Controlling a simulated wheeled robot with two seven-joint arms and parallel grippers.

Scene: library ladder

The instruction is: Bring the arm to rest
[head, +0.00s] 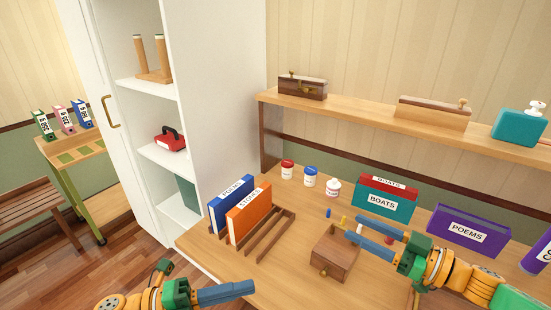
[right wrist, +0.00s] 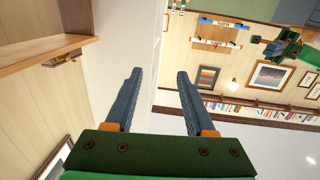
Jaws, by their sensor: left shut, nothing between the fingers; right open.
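My left gripper (head: 248,287) is low in the head view, in front of the table's near edge. Its blue fingers are together with nothing between them. My right gripper (head: 352,229) reaches in from the right over the table, its blue fingers apart and empty. In the head view it overlaps the small wooden box (head: 334,254); whether it touches the box I cannot tell. In the right wrist view the right fingers (right wrist: 158,73) are spread, with only wall and furniture behind them.
A wooden rack (head: 272,237) holds a blue and an orange book. A shelf (head: 360,115) runs above. A white cabinet (head: 225,110) stands left.

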